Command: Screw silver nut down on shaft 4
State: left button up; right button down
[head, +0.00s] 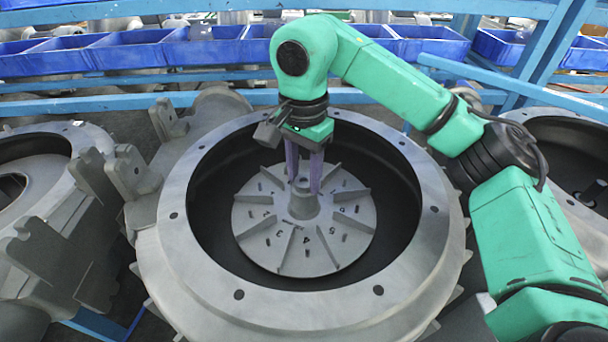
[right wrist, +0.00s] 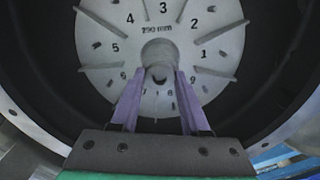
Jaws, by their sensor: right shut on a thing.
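My right gripper (head: 303,186) reaches down into the open round housing, with its purple fingers at the top of the central hub (head: 303,205). In the right wrist view the two fingertips (right wrist: 158,76) stand on either side of a small grey round part, taken as the silver nut (right wrist: 158,73), at the hub (right wrist: 158,52). The gripper is shut on it. The shaft under it is hidden, and I cannot tell how far down the nut sits. The hub rises from a grey finned disc (head: 265,235) with numbers around it, the 4 among them in the right wrist view. My left gripper is not in view.
The housing's wide grey rim (head: 190,275) encircles the disc, with a dark gap between. Further housings stand at left (head: 85,135) and right (head: 560,118). Blue rails (head: 120,103) and blue bins (head: 130,50) run behind.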

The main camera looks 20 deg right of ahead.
jog(key=m, duration=1.1)
jog(key=shift+m+b, duration=0.3)
jog(key=shift+m, duration=0.1)
jog(key=c, duration=0.7)
grip_release()
